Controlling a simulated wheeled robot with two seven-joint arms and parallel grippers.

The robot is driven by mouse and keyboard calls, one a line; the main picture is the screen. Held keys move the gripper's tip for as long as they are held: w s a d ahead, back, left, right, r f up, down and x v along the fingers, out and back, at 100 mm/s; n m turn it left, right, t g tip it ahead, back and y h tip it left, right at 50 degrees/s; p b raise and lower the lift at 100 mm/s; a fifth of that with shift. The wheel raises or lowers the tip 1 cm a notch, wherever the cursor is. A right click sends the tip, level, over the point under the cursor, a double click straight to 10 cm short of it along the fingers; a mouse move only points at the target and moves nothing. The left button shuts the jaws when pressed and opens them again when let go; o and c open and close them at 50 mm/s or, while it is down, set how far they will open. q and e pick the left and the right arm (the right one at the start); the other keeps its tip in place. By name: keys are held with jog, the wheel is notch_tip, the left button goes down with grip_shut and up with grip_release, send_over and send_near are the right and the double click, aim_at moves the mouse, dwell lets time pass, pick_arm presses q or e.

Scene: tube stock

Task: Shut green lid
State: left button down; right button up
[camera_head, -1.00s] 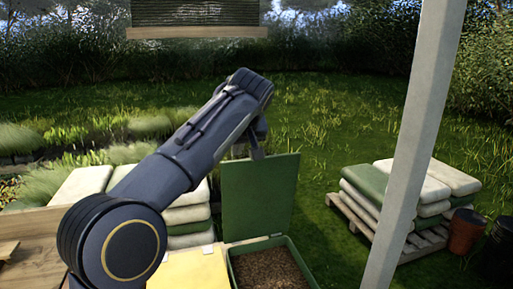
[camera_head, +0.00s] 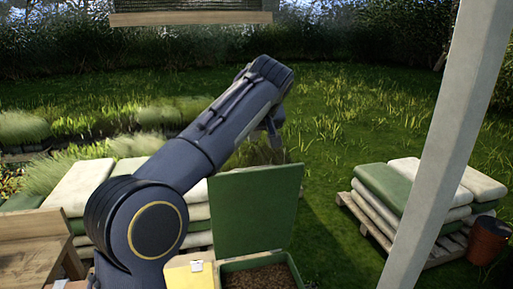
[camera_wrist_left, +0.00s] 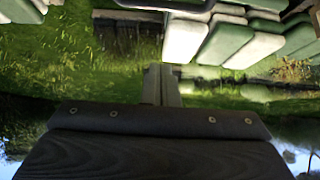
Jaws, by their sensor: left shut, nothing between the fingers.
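The green lid (camera_head: 254,213) stands open, roughly upright, at the back of a green box (camera_head: 296,272) filled with brown loose material. The box is cut off by the lower edge of the head view. My left gripper (camera_head: 274,139) is raised, with its fingers just above and behind the lid's top edge in the picture; a gap shows between them. In the left wrist view my left gripper (camera_wrist_left: 162,88) is shut and empty, with grass beyond it. The lid cannot be made out in the wrist view. My right gripper is not in view.
A yellow box (camera_head: 190,276) stands left of the green box. Stacked sacks on a pallet (camera_head: 418,192) lie right, behind a pale post (camera_head: 446,150). More sacks (camera_head: 80,185) and a wooden table (camera_head: 30,245) are left. A hanging board (camera_head: 190,18) is above. Grass lies behind.

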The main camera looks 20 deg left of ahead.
pick_arm(q)
jog(key=p+x, duration=0.1)
jog(key=x, duration=0.9)
jog(key=s+d, duration=0.1)
jog(key=s+d+f, duration=0.1)
jog(key=s, duration=0.1)
jog(key=shift+s+d, duration=0.1)
jog(key=shift+d, duration=0.15)
jog(key=shift+f, duration=0.1)
